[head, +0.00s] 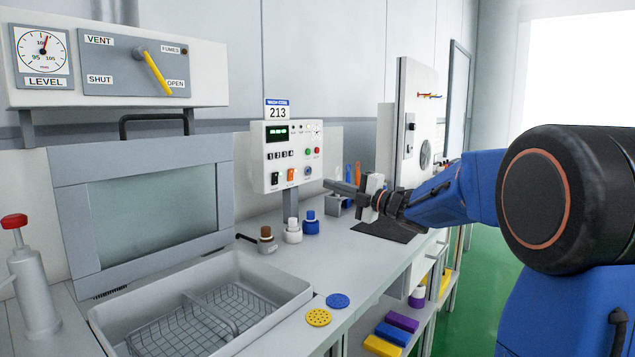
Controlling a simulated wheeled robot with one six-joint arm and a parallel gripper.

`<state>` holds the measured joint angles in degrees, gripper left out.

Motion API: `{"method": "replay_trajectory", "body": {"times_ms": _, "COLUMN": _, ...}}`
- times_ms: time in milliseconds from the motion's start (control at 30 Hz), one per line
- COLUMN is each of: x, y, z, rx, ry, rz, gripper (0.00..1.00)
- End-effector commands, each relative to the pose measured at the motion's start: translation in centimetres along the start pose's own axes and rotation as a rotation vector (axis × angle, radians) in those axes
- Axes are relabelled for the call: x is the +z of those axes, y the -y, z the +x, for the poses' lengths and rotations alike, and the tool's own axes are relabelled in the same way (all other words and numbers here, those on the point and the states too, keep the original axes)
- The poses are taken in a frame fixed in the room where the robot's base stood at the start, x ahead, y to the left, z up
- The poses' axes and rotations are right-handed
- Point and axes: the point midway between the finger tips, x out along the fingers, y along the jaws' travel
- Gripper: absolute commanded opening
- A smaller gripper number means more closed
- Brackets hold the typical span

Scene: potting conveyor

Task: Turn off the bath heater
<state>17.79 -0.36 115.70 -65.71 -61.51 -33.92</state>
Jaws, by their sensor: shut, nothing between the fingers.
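A white control panel (263,160) stands on a post at the back of the bench, below a sign reading 213. The small labels are too small to read, so I cannot tell which control is the heater's. My gripper (331,185) is shut and empty, just right of the panel's lower right corner, pointing left. It appears apart from the panel.
Brown, white and blue-capped bottles (311,223) stand below the panel. A sink-like basin (270,274) with a wire basket is at front left, before a glass-fronted hood (70,213). A grey holder with tools (340,208) stands behind my gripper. The bench front is mostly clear.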

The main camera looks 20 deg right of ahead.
Motion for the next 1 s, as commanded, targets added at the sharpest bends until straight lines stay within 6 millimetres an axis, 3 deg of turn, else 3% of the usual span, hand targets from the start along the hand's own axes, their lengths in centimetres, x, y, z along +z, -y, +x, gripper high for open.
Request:
{"method": "replay_trajectory", "body": {"times_ms": 600, "x": -0.1, "y": 0.1, "z": 10.3, "rx": -0.001, "ry": -0.001, "rz": 0.001, "gripper": 0.00}}
{"method": "replay_trajectory", "body": {"times_ms": 800, "x": -0.1, "y": 0.1, "z": 12.4, "rx": -0.001, "ry": 0.000, "rz": 0.001, "gripper": 0.00}}
{"method": "replay_trajectory", "body": {"times_ms": 1000, "x": 0.0, "y": 0.0, "z": 13.1, "rx": 0.000, "ry": 0.002, "rz": 0.000, "gripper": 0.00}}
